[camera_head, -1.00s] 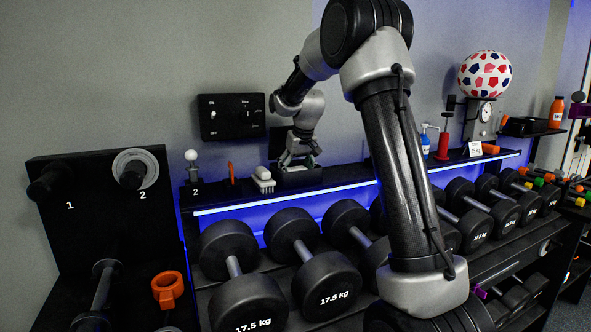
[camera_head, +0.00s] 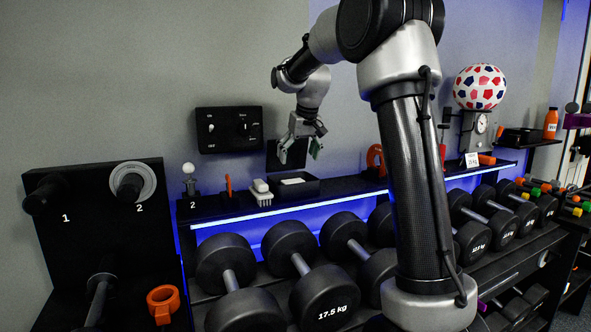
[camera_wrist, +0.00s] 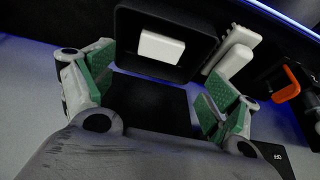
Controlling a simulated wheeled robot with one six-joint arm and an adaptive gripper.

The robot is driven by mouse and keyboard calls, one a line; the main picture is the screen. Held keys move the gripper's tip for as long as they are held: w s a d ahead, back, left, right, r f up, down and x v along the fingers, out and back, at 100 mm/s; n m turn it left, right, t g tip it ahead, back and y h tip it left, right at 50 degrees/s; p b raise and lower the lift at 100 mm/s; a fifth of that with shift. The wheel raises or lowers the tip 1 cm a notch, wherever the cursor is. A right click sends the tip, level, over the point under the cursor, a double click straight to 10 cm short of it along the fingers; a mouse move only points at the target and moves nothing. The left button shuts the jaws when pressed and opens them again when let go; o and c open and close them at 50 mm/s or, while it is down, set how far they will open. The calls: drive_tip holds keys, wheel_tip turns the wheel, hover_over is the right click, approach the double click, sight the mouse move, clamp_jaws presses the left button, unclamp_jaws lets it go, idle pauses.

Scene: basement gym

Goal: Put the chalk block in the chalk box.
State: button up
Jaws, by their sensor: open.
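The white chalk block (camera_head: 292,181) lies inside the black open-topped chalk box (camera_head: 310,188) on the shelf. In the wrist view the block (camera_wrist: 162,47) rests flat in the box (camera_wrist: 124,50), apart from my fingers. My gripper (camera_head: 300,151) is open and empty, above the box and clear of it. Its green finger pads also show in the wrist view (camera_wrist: 155,92), spread wide with nothing between them.
An orange ring-shaped object (camera_head: 376,160) is to the right. Dumbbells (camera_head: 325,290) fill the rack below. A black control panel (camera_head: 229,130) is on the wall.

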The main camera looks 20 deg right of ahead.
drive_tip(key=s+a+r, duration=0.1)
drive_tip(key=s, duration=0.9)
drive_tip(key=s+a+r, duration=0.1)
drive_tip(key=s+r, duration=0.1)
drive_tip(key=s, duration=0.9)
drive_tip(key=s+f, duration=0.4)
drive_tip(key=s, duration=0.5)
drive_tip(key=s+a+f, duration=0.1)
drive_tip(key=s+f, duration=0.4)
drive_tip(key=s, duration=0.4)
drive_tip(key=shift+s+f, duration=0.15)
drive_tip(key=shift+f, duration=0.05)
drive_tip(key=shift+a, duration=0.1)
